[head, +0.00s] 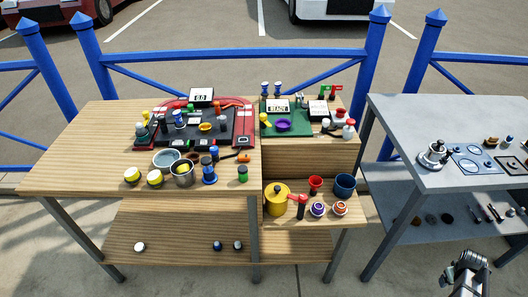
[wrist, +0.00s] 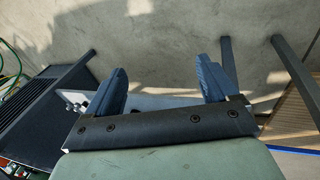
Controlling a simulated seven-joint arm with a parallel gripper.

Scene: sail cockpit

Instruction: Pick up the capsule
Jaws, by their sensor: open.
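My gripper (head: 467,266) is at the lower right of the head view, in front of the grey table and well away from the wooden tables. In the wrist view my gripper (wrist: 162,78) is open, with two dark blue fingers wide apart and nothing between them. I cannot tell which of the many small things is the capsule. Small rounded pieces lie on the wooden table's lower shelf: a white one (head: 140,246), a blue one (head: 217,246) and a dark one (head: 238,245). No capsule shows in the wrist view.
The wooden table (head: 75,150) is crowded with jars, bowls and a red-edged board (head: 243,140). A stepped stand (head: 310,160) beside it holds a yellow pot (head: 277,201) and cups. The grey table (head: 400,125) has a lower shelf with small items. A blue railing (head: 240,54) runs behind.

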